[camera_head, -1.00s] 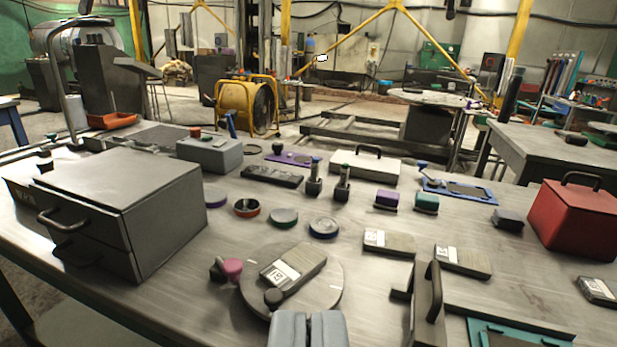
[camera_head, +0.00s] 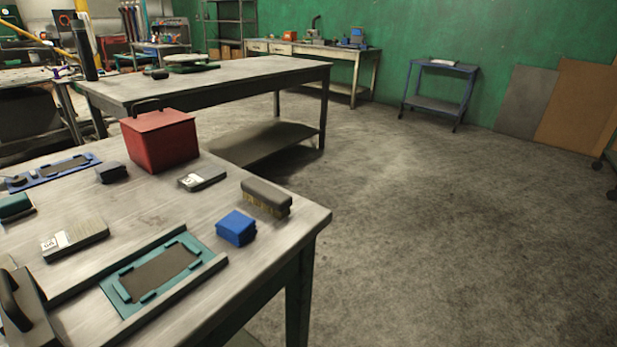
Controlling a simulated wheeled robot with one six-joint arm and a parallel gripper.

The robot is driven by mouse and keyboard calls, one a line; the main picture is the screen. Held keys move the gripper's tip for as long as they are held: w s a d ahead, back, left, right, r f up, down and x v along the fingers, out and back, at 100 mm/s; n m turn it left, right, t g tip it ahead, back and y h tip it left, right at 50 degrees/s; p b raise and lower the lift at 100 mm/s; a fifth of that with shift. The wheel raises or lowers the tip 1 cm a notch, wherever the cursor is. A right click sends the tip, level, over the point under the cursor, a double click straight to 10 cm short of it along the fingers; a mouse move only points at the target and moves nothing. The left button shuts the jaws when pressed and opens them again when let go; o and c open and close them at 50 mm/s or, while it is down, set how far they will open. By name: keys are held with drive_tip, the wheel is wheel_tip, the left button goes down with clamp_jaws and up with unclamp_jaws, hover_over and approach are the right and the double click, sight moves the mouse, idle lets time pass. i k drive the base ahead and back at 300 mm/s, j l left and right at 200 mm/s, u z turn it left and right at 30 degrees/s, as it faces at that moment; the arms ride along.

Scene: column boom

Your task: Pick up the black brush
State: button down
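The black brush (camera_head: 266,195) lies near the right corner of the grey metal table. It has a dark block-shaped back on top and yellowish bristles underneath, facing the table. Nothing covers it.
The table (camera_head: 120,200) also holds a red box (camera_head: 160,140) with a handle, a flat grey device (camera_head: 202,179), another labelled device (camera_head: 75,240) and a teal frame (camera_head: 155,275). Open floor (camera_head: 430,230) lies to the right. A second table (camera_head: 230,75) stands behind.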

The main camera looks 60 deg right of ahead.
sight(273, 201)
drive_tip(key=j+z, duration=0.1)
drive_tip(key=z, duration=0.3)
drive_tip(key=k+z, duration=0.15)
drive_tip(key=z, duration=0.3)
drive_tip(key=k+z, duration=0.1)
drive_tip(key=z, duration=0.3)
